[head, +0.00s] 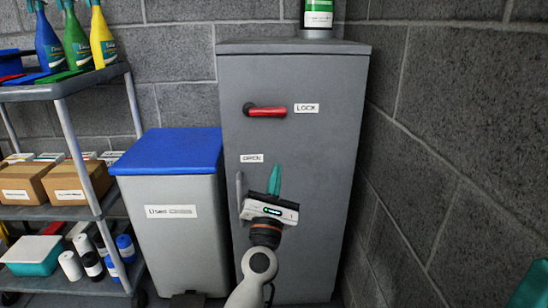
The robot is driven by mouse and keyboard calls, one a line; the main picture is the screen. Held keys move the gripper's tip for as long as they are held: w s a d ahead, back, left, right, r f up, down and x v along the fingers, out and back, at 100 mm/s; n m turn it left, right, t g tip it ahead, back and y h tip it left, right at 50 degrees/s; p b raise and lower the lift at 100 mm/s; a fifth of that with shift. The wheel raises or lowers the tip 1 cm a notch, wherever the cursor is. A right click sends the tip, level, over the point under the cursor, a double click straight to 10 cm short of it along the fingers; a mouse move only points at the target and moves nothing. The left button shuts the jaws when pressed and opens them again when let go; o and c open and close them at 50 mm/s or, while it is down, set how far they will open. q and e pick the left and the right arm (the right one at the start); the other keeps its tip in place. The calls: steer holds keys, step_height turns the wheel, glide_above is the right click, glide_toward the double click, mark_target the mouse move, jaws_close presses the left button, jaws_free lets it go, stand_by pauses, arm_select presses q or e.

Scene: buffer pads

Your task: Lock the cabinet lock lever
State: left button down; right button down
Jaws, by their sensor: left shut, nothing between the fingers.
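The grey cabinet (330,165) stands against the back wall, its door closed as far as I can see. The red lock lever (267,112) is on its upper front. It lies horizontal, pointing right from its dark pivot toward the LOCK label (306,108). The OPEN label (251,158) is below the pivot. A grey vertical door handle (239,190) is at the door's left side. My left gripper (274,180) is shut and empty, fingers up, in front of the door, below the lever and right of the handle. A teal tip at bottom right looks like my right gripper (531,287), mostly cut off.
A grey bin with a blue lid (170,150) stands left of the cabinet. A shelf cart (62,88) at far left holds spray bottles, boxes and small containers. A green-labelled bottle (318,15) stands on the cabinet top. A block wall (450,140) closes the right side.

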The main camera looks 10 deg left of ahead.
arm_select(q)
steer(key=shift+d+v, duration=0.2)
steer(key=shift+v, duration=0.8)
